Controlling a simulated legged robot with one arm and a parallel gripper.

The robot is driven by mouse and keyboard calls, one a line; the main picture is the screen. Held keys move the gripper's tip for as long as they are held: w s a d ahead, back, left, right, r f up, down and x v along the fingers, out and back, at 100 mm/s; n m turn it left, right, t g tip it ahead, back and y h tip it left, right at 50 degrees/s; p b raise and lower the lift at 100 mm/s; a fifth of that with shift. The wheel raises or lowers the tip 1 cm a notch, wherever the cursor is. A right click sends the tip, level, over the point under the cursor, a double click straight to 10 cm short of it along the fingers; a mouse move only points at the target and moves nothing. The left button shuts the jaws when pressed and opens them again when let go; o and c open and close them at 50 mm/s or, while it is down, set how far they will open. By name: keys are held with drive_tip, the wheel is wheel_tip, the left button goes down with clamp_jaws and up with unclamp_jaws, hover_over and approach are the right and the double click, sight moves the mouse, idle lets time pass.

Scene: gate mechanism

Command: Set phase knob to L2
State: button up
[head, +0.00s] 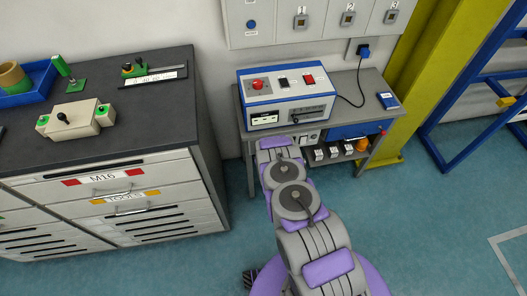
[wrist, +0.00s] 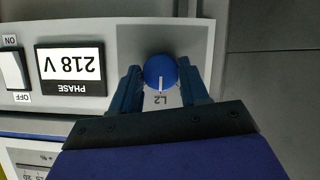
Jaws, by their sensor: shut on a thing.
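The phase knob (wrist: 160,67) is a round blue knob with a white pointer line, seen in the wrist view, which is upside down. Its line points at the L2 label (wrist: 160,99) beside it. My gripper (wrist: 159,78) has one finger on each side of the knob and is shut on it. The PHASE display (wrist: 72,69) reads 218 V. In the head view my arm hides the knob and my gripper.
An ON/OFF switch (wrist: 13,70) sits beside the display. In the head view a blue-and-white control box (head: 287,98) with a red button stands on the grey table (head: 360,92). A dark-topped cabinet (head: 150,105) stands left. Blue floor is free around the arm.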

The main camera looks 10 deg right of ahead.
idle(0.4)
drive_tip(key=o, duration=1.1)
drive_tip(key=shift+c, duration=0.2)
drive_tip(key=p+v, duration=0.2)
drive_tip(key=v, duration=1.5)
drive_tip(key=shift+s+p, duration=0.15)
drive_tip(key=shift+p, duration=0.15)
drive_tip(key=shift+a, duration=0.1)
